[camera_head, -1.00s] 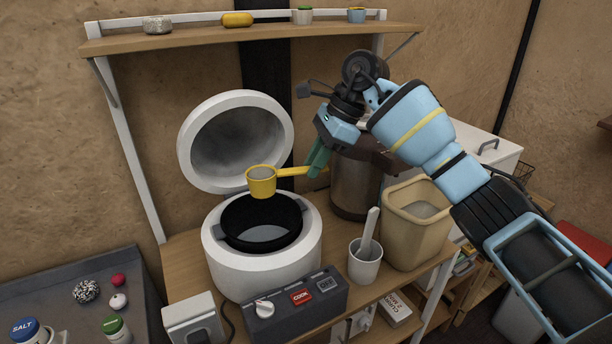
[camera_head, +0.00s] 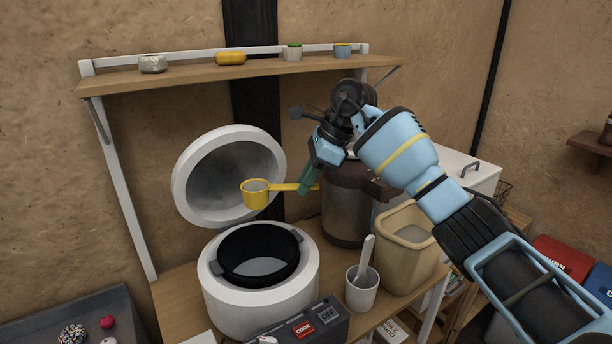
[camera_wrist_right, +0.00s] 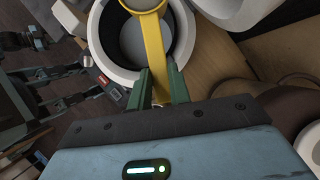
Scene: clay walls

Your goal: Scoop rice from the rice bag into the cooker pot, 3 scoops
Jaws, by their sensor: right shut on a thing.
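My right gripper (camera_head: 311,182) is shut on the handle of a yellow scoop (camera_head: 256,197); its green fingers also show in the wrist view (camera_wrist_right: 161,88). The scoop is roughly level, in the air above the cooker pot, with something greyish inside that I cannot make out clearly. The black cooker pot (camera_head: 232,275) sits in the white rice cooker (camera_head: 262,312), lid (camera_head: 180,185) open, with a pale layer at its bottom. The tan rice bag (camera_head: 402,264) stands open to the right with pale contents. My left gripper is not in view.
A white cup (camera_head: 361,295) with a utensil stands between cooker and rice bag. A dark brown-topped container (camera_head: 345,215) is behind, below my right gripper. A control box (camera_head: 318,326) stands in front of the cooker. A wooden shelf (camera_head: 200,76) with small items runs above.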

